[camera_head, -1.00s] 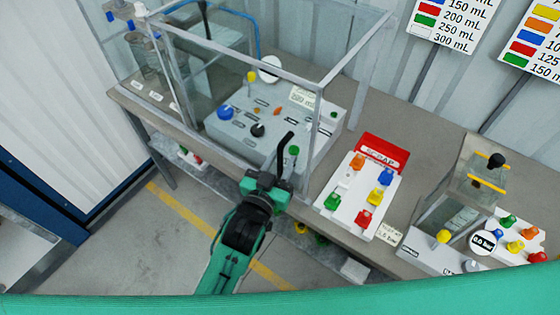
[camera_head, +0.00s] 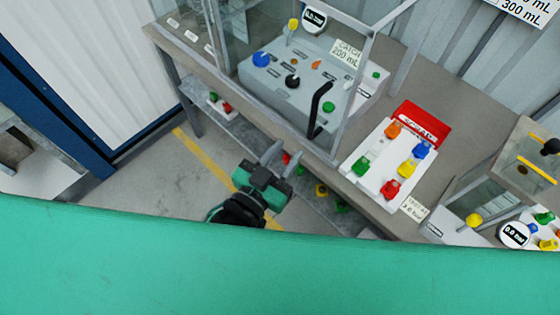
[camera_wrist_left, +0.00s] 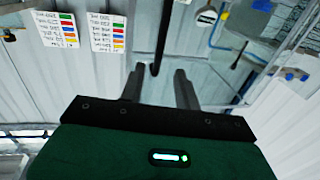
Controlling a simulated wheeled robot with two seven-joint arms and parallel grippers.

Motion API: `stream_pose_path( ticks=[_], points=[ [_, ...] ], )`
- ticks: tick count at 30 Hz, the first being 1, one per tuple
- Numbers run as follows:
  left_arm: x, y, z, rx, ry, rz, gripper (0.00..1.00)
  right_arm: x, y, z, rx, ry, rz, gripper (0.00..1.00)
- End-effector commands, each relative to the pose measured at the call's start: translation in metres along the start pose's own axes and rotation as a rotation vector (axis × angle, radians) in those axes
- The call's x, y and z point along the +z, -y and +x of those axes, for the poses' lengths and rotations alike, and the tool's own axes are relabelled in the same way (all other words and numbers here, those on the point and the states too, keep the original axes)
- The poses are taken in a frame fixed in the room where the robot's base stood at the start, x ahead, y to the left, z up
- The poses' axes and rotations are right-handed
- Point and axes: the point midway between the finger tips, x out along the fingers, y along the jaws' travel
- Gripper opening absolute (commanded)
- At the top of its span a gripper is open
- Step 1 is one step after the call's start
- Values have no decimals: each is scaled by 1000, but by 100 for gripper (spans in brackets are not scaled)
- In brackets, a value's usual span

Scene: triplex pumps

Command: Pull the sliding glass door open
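The glass enclosure (camera_head: 298,135) has a grey metal frame and stands on the bench around a grey control panel. A black bar handle (camera_head: 320,108) stands upright and slightly tilted at its front, near the right front post. The clear door pane is hard to make out, so I cannot tell how far it is slid. My left gripper (camera_head: 282,156) is open and empty, below and left of the handle, in front of the bench edge. In the left wrist view, the handle (camera_wrist_left: 161,35) appears beyond and between the open fingers (camera_wrist_left: 159,88), apart from them. My right gripper is not in view.
A white board with coloured pieces (camera_head: 382,166) and a red scrap bin (camera_head: 424,125) sit right of the enclosure. Another glass unit (camera_head: 510,165) stands farther right. A lower shelf (camera_head: 245,135) holds coloured parts. The floor (camera_head: 160,170) at left is clear.

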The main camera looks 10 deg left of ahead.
Motion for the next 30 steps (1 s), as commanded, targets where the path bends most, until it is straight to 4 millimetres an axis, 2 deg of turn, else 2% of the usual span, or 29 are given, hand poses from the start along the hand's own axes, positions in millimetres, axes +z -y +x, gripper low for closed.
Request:
stream_pose_path(
  ticks=[6,24,27,29,30],
  points=[
    [0,0,-15,0,1,0,33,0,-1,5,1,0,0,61],
    [0,0,-16,0,1,0,33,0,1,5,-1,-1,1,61],
    [14,0,-12,0,24,4,33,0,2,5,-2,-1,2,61],
    [34,1,-8,0,58,8,33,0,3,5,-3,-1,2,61],
    [53,1,-5,1,89,12,33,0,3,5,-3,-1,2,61]
  ],
)
